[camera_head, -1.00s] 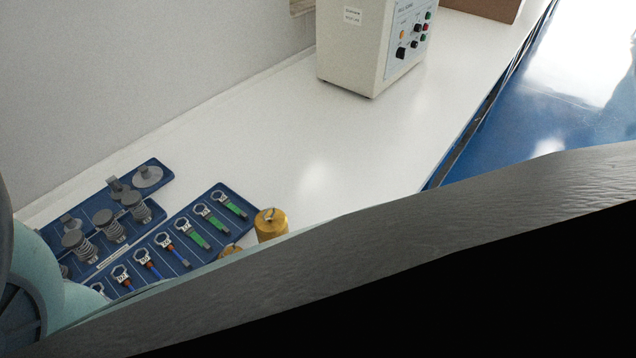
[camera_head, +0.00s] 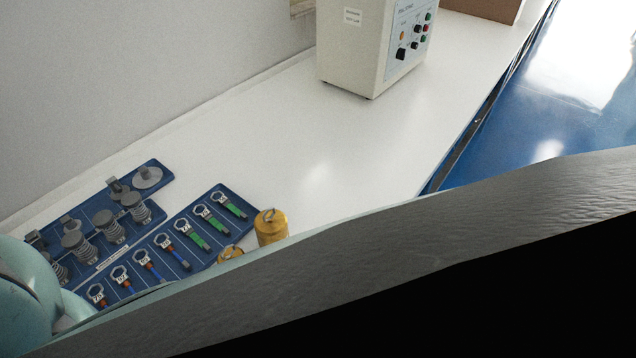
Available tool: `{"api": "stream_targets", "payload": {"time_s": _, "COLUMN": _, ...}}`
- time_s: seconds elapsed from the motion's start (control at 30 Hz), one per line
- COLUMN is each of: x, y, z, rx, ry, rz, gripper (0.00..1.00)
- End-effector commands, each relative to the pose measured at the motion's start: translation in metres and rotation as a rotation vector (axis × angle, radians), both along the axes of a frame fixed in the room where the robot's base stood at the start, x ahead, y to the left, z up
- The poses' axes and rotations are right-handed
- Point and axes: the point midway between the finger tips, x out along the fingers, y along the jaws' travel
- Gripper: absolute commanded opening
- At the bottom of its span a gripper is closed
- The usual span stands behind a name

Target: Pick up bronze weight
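A bronze-coloured cylindrical weight (camera_head: 271,229) with a small hook on top stands upright on the white table, just right of the blue tool tray. A second bronze weight (camera_head: 230,253) is beside it, lower left, mostly hidden behind my dark arm link. Parts of my arm cover the bottom of the view and the lower left corner. My gripper is out of view, so I cannot see whether it touches anything.
The blue tray (camera_head: 243,219) holds several ring-headed tools. A second blue tray (camera_head: 161,178) behind it holds grey spring parts and discs. A cream tester box (camera_head: 347,68) with knobs stands at the back. The table (camera_head: 290,150) between is clear.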

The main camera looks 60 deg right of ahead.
Motion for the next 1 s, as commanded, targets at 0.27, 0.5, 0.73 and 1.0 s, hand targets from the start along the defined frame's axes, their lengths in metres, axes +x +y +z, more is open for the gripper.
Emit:
{"api": "stream_targets", "payload": {"time_s": 0.27, "x": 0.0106, "y": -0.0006, "z": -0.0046, "rx": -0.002, "ry": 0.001, "rz": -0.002, "gripper": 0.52}}
{"api": "stream_targets", "payload": {"time_s": 0.5, "x": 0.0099, "y": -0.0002, "z": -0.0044, "rx": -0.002, "ry": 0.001, "rz": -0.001, "gripper": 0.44}}
{"api": "stream_targets", "payload": {"time_s": 0.73, "x": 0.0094, "y": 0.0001, "z": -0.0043, "rx": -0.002, "ry": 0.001, "rz": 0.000, "gripper": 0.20}}
{"api": "stream_targets", "payload": {"time_s": 1.0, "x": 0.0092, "y": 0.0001, "z": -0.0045, "rx": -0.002, "ry": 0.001, "rz": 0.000, "gripper": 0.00}}
